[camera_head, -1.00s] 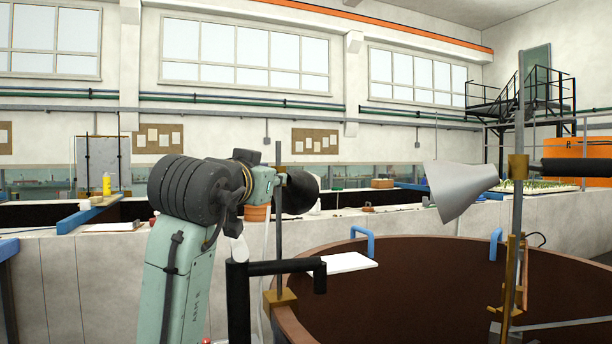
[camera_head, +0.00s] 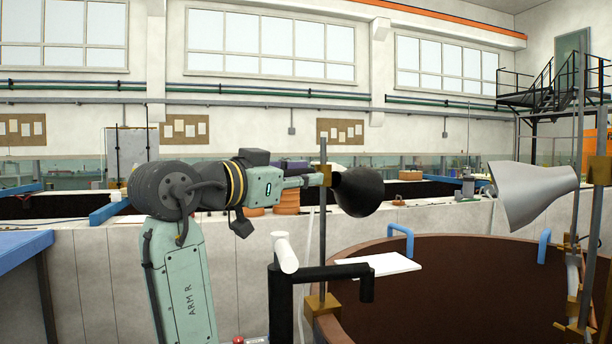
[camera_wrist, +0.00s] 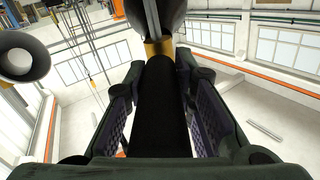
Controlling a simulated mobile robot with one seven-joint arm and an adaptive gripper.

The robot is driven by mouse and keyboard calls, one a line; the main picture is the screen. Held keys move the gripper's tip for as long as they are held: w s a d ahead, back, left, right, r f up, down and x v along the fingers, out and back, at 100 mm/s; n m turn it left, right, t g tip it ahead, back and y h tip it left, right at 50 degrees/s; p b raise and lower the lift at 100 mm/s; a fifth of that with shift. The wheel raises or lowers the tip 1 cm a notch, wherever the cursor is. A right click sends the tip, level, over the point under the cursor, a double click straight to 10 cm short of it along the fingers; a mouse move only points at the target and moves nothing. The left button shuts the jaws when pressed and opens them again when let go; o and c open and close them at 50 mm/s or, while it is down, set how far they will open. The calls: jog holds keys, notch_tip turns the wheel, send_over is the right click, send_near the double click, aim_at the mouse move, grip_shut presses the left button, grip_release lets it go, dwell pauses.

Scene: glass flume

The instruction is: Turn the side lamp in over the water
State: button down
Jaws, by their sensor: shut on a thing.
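The side lamp has a black shade (camera_head: 358,192) on a thin upright post (camera_head: 323,240) with a brass clamp (camera_head: 325,172), at the middle of the head view. My gripper (camera_head: 305,181) is just left of the clamp. In the wrist view, my gripper (camera_wrist: 162,78) is shut on the lamp's black bar (camera_wrist: 160,115), with the brass clamp (camera_wrist: 157,47) beyond the fingertips. In the head view, the shade is right of the post, by the left part of a round brown tank (camera_head: 450,290).
A second lamp with a grey shade (camera_head: 530,192) stands at right; its open end shows in the wrist view (camera_wrist: 22,60). A black pipe frame (camera_head: 318,272) stands close in front of the post. A white board (camera_head: 380,264) lies at the tank's rim. Blue handles (camera_head: 401,238) stick up there.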

jog(key=shift+r, duration=0.1)
jog(key=c, duration=1.3)
grip_release()
jog(key=shift+c, duration=0.2)
jog(key=v, duration=1.2)
jog(key=shift+a, duration=0.15)
jog(key=shift+c, duration=0.5)
